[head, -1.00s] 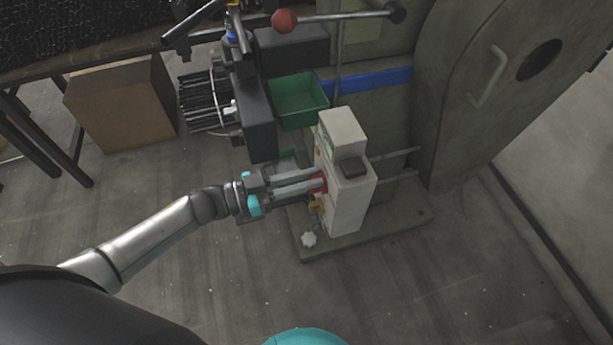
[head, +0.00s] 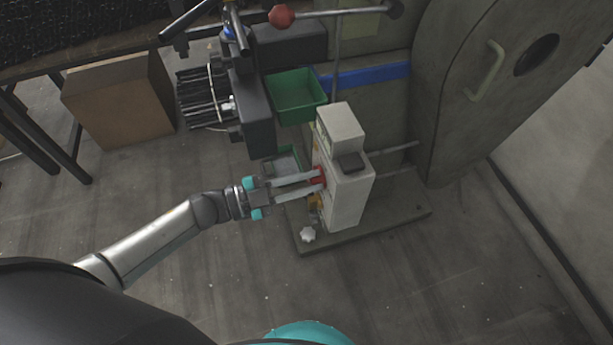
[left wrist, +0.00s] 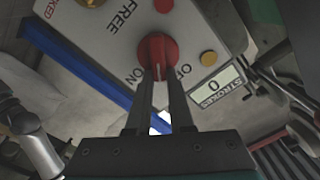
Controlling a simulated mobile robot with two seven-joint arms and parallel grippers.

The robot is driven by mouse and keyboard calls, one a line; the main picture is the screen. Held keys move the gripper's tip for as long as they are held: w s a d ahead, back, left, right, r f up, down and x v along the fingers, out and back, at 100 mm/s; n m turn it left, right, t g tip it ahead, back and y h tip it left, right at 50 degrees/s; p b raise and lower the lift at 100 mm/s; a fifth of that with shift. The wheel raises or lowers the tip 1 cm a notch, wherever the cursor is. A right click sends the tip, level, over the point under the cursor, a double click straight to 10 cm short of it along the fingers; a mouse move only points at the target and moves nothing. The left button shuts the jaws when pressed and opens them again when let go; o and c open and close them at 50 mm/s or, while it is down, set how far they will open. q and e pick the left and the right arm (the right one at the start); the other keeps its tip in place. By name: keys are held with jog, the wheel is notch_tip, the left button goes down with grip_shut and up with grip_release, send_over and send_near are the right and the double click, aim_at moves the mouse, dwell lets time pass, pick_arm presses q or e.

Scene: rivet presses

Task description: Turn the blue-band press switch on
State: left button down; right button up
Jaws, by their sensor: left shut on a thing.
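The blue-band press (head: 440,45) is a grey machine with a blue band (head: 372,77) across it. Its white control box (head: 347,190) stands on the base plate in front. The switch is a red knob (left wrist: 158,50) on the box's face, with ON, OFF and FREE lettering around it in the left wrist view. My left gripper (head: 318,180) reaches in from the left and is shut on the red switch, one finger on each side. In the left wrist view the fingers (left wrist: 160,75) hide part of the knob. My right gripper is out of view.
A yellow button (left wrist: 208,58) and a stroke counter reading 0 (left wrist: 215,86) sit beside the switch. A green bin (head: 297,95) is behind the gripper. A red-balled lever (head: 281,16) stretches above. A cardboard box (head: 118,100) stands left; floor in front is clear.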

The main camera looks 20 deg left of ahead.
pick_arm(q)
jog(key=m, duration=0.3)
jog(key=shift+s+d+f+m+b, duration=0.15)
jog(key=shift+s+f+m+b, duration=0.1)
jog(key=shift+f+m+b, duration=0.15)
jog(key=shift+s+f+m, duration=0.1)
jog(key=shift+f+m, duration=0.05)
jog(key=shift+m, duration=0.75)
jog(key=shift+d+f+m+b, duration=0.1)
jog(key=shift+f+m+b, duration=0.15)
jog(key=shift+m+b, duration=0.65)
jog(key=shift+f+m, duration=0.2)
jog(key=shift+m, duration=1.2)
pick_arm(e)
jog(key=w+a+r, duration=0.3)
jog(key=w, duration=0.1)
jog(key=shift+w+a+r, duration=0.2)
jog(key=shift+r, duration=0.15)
pick_arm(q)
jog(key=c, duration=0.8)
grip_release()
